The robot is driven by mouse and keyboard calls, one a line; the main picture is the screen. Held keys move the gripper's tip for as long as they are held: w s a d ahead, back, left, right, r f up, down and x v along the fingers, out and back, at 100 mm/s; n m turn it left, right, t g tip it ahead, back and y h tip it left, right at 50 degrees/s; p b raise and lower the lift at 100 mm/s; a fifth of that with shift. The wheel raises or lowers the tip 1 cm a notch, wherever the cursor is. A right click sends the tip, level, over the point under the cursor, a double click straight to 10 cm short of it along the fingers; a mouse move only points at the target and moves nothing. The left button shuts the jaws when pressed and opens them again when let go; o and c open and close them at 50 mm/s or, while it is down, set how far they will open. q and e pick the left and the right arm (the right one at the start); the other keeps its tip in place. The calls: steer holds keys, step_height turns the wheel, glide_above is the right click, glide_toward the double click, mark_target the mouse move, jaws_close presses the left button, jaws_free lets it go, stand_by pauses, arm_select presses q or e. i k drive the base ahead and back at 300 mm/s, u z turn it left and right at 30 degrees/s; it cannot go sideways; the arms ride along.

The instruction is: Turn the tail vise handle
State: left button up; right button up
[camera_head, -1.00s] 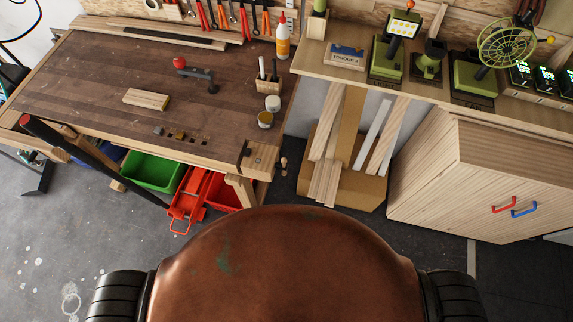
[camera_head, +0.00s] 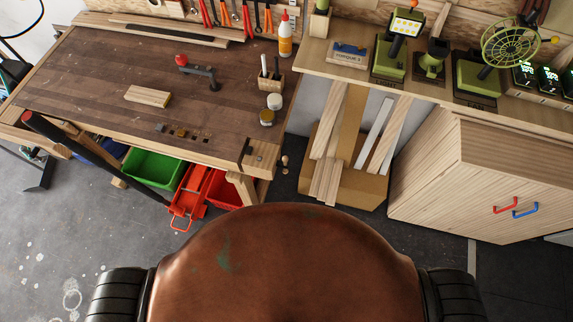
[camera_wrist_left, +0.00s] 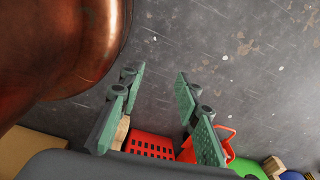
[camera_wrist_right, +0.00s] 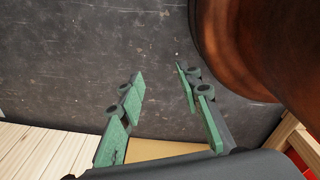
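The tail vise (camera_head: 261,156) is a pale wooden block at the right front corner of the dark-topped workbench (camera_head: 100,65). Its handle (camera_head: 285,160) is a small wooden part sticking out on the block's right side, over the floor. Neither gripper shows in the head view. In the left wrist view my left gripper (camera_wrist_left: 160,84) has its green fingers spread, with nothing between them. In the right wrist view my right gripper (camera_wrist_right: 161,80) is also spread and empty. I cannot make out the vise handle in either wrist view.
Green (camera_head: 153,168) and red (camera_head: 222,190) bins sit below. Offcuts in a box (camera_head: 355,187) and a cabinet (camera_head: 430,185) stand right. Grey floor lies in front.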

mark_target(284, 164)
steer(key=u, duration=3.05)
steer(key=k, duration=2.4)
steer(key=z, duration=1.75)
steer(key=i, duration=0.1)
steer(key=z, duration=0.45)
